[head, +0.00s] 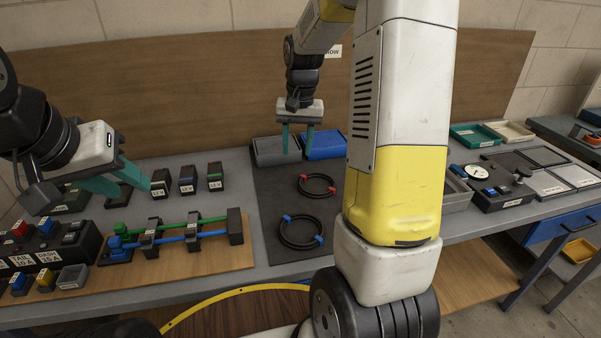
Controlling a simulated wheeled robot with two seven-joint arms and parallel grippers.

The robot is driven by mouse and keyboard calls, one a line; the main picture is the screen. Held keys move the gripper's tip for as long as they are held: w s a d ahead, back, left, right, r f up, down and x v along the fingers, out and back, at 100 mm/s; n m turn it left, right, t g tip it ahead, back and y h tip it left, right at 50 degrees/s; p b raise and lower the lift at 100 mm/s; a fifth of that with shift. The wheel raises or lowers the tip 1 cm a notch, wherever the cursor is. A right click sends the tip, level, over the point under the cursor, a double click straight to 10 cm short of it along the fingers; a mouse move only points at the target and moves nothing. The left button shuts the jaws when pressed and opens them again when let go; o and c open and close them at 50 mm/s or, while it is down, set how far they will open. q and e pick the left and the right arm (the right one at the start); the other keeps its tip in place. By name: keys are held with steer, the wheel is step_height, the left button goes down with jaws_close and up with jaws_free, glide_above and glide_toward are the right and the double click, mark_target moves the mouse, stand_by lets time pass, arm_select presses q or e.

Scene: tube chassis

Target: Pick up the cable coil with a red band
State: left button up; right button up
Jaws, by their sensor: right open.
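The cable coil with a red band (332,190) is a black ring with red wraps on two sides. It lies flat on the dark mat (268,205). A similar coil with blue bands (319,239) lies nearer on the same mat. My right gripper (298,149) is open and empty, pointing down over the far part of the mat, beyond the red-banded coil and clear of it. My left gripper (130,192) has its teal fingers apart, well to the left of both coils and beside the small labelled blocks.
A grey bin (264,151) and a blue bin (325,145) stand at the mat's back, near my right gripper. Labelled blocks (187,181) and a wooden board with green and blue tubes (190,264) are to the left. My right arm hides part of the table right of the coils.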

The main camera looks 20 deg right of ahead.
steer(key=g, duration=0.1)
glide_toward(300, 182)
steer(key=shift+s+a+f+m, duration=0.15)
steer(key=shift+s+a+m, duration=0.15)
steer(key=shift+a, duration=0.1)
steer(key=f, duration=0.8)
steer(key=shift+w+d+f, duration=0.15)
steer(key=shift+w+d, duration=0.1)
steer(key=shift+w, duration=0.15)
jaws_close()
